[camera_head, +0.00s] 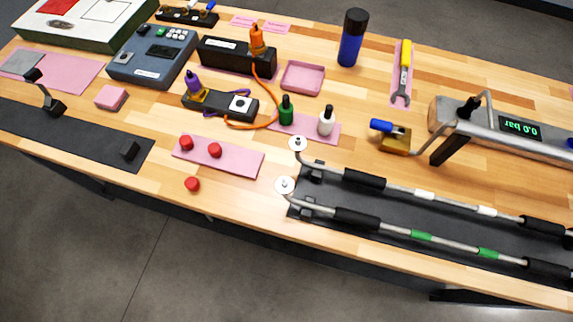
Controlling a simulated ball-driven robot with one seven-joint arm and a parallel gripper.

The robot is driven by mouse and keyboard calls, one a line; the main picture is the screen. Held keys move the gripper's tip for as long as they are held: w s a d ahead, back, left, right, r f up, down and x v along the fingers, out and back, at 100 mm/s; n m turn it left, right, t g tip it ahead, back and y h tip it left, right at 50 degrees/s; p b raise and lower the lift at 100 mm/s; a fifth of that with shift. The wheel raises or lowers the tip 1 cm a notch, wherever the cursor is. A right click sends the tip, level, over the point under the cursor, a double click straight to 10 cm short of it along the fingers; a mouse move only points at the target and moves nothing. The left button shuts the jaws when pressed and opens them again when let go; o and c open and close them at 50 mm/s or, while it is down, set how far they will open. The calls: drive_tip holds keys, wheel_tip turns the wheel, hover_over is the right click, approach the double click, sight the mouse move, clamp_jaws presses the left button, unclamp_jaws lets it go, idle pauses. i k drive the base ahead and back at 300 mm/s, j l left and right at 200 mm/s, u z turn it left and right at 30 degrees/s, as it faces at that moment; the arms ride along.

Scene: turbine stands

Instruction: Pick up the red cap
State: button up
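Several small red caps show in the head view, left of the middle. One red cap (192,184) lies on the bare wood near the table's front edge. Two more, a left red cap (186,143) and a right red cap (215,150), sit apart from each other on a pink mat (238,161) just behind it. My gripper is not in view. Nothing covers the caps.
Two long rods (440,197) on a black mat lie at the right. A black box (220,101) with cables, green bottle (286,110) and white bottle (327,121) stand behind the caps. A black strip (70,134) lies left. Bare wood surrounds the front cap.

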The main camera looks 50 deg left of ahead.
sight(215, 150)
drive_tip(key=u, duration=1.05)
